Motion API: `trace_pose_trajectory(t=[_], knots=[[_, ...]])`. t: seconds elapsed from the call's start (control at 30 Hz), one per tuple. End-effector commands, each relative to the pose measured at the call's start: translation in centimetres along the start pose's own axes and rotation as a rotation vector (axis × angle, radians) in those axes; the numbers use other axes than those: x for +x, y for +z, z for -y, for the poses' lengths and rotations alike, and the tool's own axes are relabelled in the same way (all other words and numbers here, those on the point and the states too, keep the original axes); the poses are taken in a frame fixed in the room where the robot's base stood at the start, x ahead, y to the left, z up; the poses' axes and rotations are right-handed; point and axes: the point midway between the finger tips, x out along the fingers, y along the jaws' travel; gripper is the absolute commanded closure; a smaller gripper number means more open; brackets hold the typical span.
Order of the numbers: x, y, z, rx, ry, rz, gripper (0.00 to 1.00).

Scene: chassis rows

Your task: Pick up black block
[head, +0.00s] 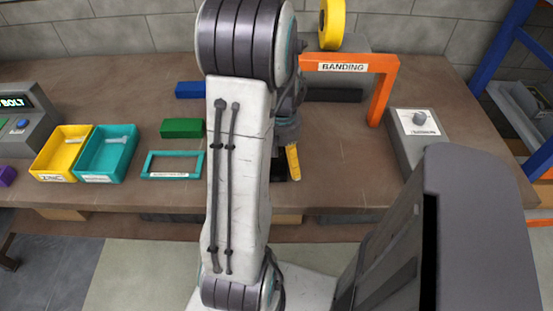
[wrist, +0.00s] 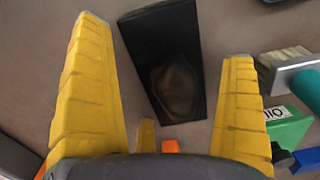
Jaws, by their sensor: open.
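The black block (wrist: 165,62) lies on the brown bench, its long side running up and down the wrist view and slightly tilted. My gripper (wrist: 164,40) is open, with its yellow fingers on either side of the block in that view. Clear gaps show between the block and both fingers, and nothing is held. In the head view one yellow finger of my gripper (head: 292,162) points down by the front of the bench. A small dark patch, probably the block (head: 279,166), shows beside it; my arm hides most of that spot.
An orange BANDING arch (head: 384,90) stands to the right, with a dark bar (head: 335,95) beneath. A grey box with a knob (head: 415,135) is farther right. Left are a green block (head: 182,128), blue block (head: 190,89), teal frame (head: 173,153), yellow bin (head: 61,152) and teal bin (head: 106,153).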

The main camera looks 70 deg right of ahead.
Motion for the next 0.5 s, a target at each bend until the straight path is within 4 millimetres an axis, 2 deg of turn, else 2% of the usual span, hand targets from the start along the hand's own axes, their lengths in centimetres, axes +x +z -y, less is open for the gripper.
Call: trace_pose_trajectory(t=[0.23, 0.5], knots=[[0.06, -0.01, 0.01, 0.000, 0.000, 0.000, 0.01], [0.04, -0.02, 0.01, 0.000, 0.000, 0.000, 0.25]])
